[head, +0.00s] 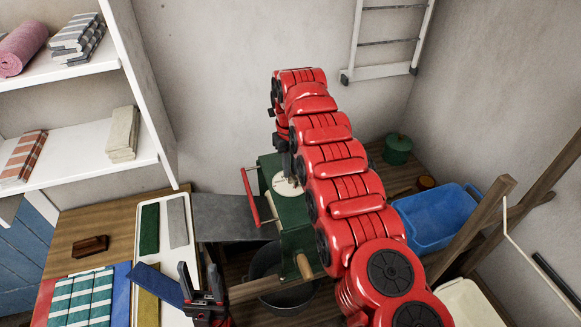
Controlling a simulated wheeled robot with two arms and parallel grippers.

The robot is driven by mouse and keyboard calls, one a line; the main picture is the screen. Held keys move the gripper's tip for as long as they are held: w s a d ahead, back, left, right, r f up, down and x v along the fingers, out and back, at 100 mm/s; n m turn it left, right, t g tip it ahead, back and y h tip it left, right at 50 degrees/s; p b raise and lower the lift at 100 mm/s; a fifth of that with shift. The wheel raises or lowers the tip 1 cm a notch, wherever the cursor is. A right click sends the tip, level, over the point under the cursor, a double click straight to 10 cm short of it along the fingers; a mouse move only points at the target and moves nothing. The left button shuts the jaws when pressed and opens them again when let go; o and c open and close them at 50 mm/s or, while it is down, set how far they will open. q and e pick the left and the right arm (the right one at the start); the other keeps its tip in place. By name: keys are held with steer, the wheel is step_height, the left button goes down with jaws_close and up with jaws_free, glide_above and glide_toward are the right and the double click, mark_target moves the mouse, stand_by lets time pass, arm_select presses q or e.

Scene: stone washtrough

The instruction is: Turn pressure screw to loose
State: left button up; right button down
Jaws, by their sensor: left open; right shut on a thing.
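The green wringer (291,212) stands in the middle of the head view, with a pale round dial (287,184) on its top and a red bar (251,196) on its left side. My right gripper (287,164) reaches down to the wringer's top, just behind the dial. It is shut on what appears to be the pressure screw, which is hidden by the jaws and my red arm. My arm also covers the wringer's right side. My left gripper (200,279) is open and empty at the bottom, left of the wringer and apart from it.
A grey board (235,217) extends left of the wringer. A dark tub (265,265) sits below. A white tray (143,262) with coloured strips and folded cloths lie left. A blue bin (436,216) and wooden frame (477,226) stand right; shelves (84,173) rise upper left.

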steer(key=shift+w+r+m, duration=0.1)
steer(key=shift+m, duration=0.2)
stand_by(0.4)
steer(key=c, duration=0.9)
jaws_free()
